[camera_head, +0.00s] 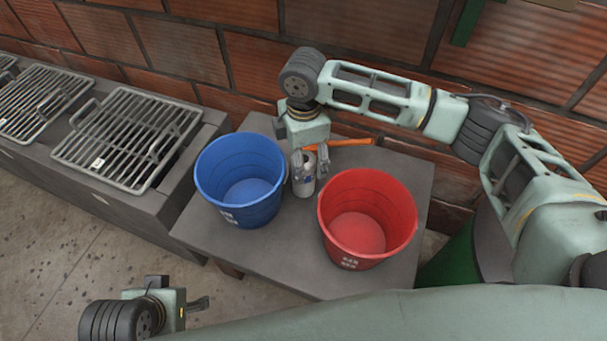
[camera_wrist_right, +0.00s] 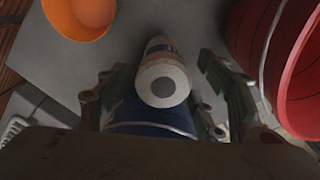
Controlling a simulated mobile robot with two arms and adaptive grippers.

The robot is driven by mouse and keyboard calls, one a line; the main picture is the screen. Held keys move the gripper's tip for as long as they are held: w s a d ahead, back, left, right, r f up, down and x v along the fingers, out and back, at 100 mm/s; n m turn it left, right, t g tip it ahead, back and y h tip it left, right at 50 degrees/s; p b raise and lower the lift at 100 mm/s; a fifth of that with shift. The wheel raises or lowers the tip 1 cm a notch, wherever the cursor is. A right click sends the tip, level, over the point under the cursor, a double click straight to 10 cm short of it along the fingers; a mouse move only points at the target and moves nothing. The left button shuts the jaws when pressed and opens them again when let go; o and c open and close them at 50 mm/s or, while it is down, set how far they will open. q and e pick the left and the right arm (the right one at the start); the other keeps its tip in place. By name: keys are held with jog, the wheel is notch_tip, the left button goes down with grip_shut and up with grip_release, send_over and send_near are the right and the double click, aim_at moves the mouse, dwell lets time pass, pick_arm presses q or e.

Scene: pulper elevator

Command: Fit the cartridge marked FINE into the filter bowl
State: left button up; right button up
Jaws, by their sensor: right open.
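A white cylindrical cartridge (camera_head: 304,184) with a dark band and blue print stands on the grey table between the two buckets. Its marking is too small to read. My right gripper (camera_head: 310,171) is over it, with fingers open on either side. In the right wrist view, the cartridge's pale round end (camera_wrist_right: 163,82) with a dark centre shows between the spread fingers. I cannot tell whether either finger touches it. My left gripper (camera_head: 198,308) is low at the bottom left, away from the table, and its fingers are mostly hidden.
A blue bucket (camera_head: 206,178) stands left of the cartridge and a red bucket (camera_head: 340,232) right of it, both close. Metal grates (camera_head: 127,142) rest on the ledge at left. A brick wall (camera_head: 185,60) closes the back.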

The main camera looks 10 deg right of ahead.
grip_shut()
dwell(0.5)
jog(key=shift+r, duration=0.1)
